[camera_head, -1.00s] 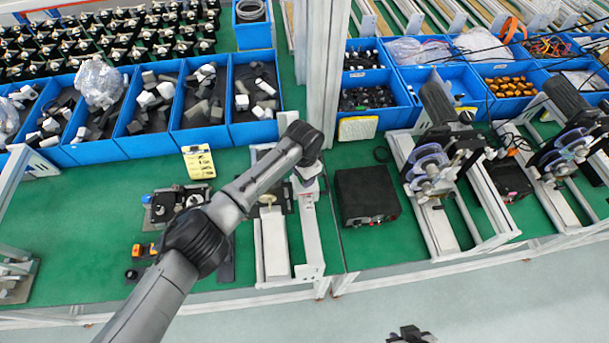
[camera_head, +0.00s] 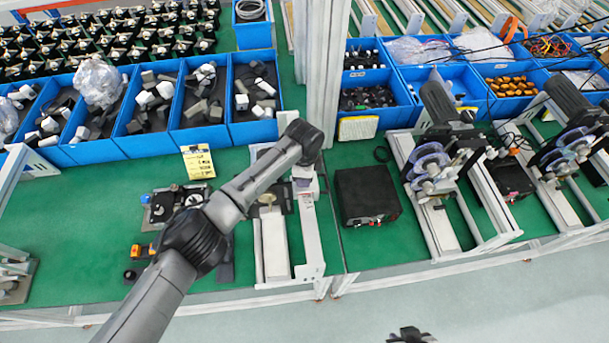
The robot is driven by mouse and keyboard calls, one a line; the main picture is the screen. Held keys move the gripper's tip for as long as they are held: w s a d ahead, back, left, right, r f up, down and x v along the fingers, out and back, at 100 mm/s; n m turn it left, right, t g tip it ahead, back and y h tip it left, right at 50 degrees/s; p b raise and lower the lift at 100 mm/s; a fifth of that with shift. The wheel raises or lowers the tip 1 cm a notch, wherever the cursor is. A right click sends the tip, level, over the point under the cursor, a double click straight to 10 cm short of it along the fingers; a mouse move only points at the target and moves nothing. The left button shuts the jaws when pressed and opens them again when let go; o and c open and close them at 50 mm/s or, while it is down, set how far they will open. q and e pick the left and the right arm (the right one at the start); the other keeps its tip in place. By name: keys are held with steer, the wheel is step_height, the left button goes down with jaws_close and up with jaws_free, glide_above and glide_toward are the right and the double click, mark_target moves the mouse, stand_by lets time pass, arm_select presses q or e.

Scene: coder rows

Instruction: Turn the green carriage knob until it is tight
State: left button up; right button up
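A fixture with a pale rail and a carriage (camera_head: 304,184) stands on the green bench top, at the middle of the view. I cannot make out a green knob on it; my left arm covers part of the fixture. My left arm comes in from the lower left and its bent end is over the top of the fixture. My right gripper (camera_head: 410,335) shows only as a small dark shape at the bottom edge, over the floor, far from the fixture. Its fingers cannot be made out.
A black box (camera_head: 366,195) stands right of the fixture. A dark device (camera_head: 178,205) and a yellow card (camera_head: 198,162) are to its left. Blue bins (camera_head: 255,132) line the back, beside an upright post (camera_head: 322,75). Machines with clear discs (camera_head: 430,165) stand at right.

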arm_select(q)
steer(key=m+b, duration=0.1)
steer(key=m, duration=0.5)
steer(key=o, duration=0.9)
